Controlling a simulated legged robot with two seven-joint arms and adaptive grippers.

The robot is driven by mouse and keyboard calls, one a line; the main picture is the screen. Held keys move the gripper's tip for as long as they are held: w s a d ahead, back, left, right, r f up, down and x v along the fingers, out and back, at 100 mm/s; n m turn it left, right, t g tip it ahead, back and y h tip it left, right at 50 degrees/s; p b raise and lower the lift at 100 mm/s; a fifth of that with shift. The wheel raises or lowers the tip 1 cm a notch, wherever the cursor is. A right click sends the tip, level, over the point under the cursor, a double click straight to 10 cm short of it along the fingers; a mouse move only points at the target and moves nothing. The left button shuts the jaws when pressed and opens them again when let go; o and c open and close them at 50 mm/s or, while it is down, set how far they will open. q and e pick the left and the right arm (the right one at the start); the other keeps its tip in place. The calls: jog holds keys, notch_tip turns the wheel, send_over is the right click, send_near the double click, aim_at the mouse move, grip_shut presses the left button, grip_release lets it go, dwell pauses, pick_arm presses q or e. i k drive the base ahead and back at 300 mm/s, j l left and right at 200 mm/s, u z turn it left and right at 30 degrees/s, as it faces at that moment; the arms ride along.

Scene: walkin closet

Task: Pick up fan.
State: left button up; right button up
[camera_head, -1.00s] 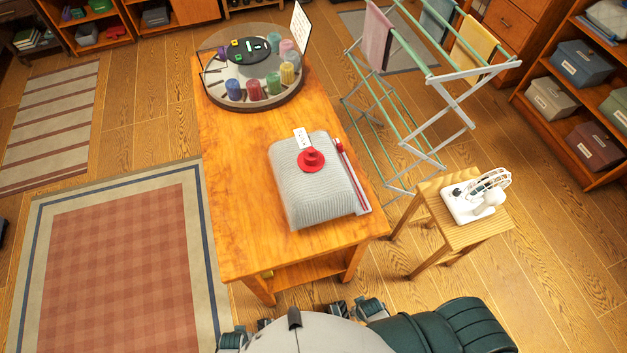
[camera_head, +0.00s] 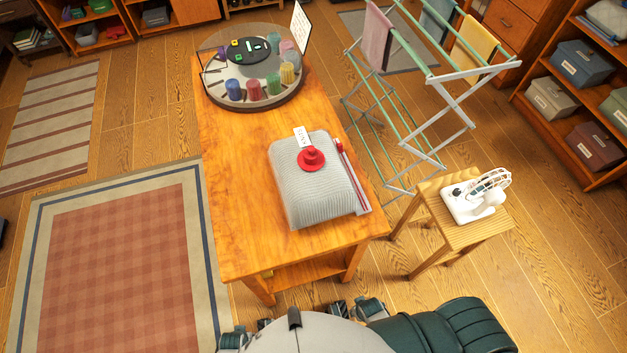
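The fan (camera_head: 484,196) is small and white, with a round wire-guard head and a flat white base. It rests on a small light-wood stool (camera_head: 472,240) to the right of the table. The base lies on the stool top, and the fan head is at its right side. Nothing touches the fan. Parts of my own body show along the bottom edge, apart from the fan and stool. I cannot make out either gripper's fingers in this view.
A wooden table (camera_head: 235,190) holds a grey ribbed cushion-like item (camera_head: 310,195) with a red object (camera_head: 312,158) on top, and a round tray (camera_head: 255,100) of colored jars. A drying rack (camera_head: 410,110) stands behind the stool. Floor is clear in front and right of the stool.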

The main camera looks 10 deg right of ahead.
aim_at(470, 206)
jog(key=z, duration=2)
jog(key=i+l, duration=0.75)
jog(key=l, duration=0.15)
jog(key=l+z, duration=0.05)
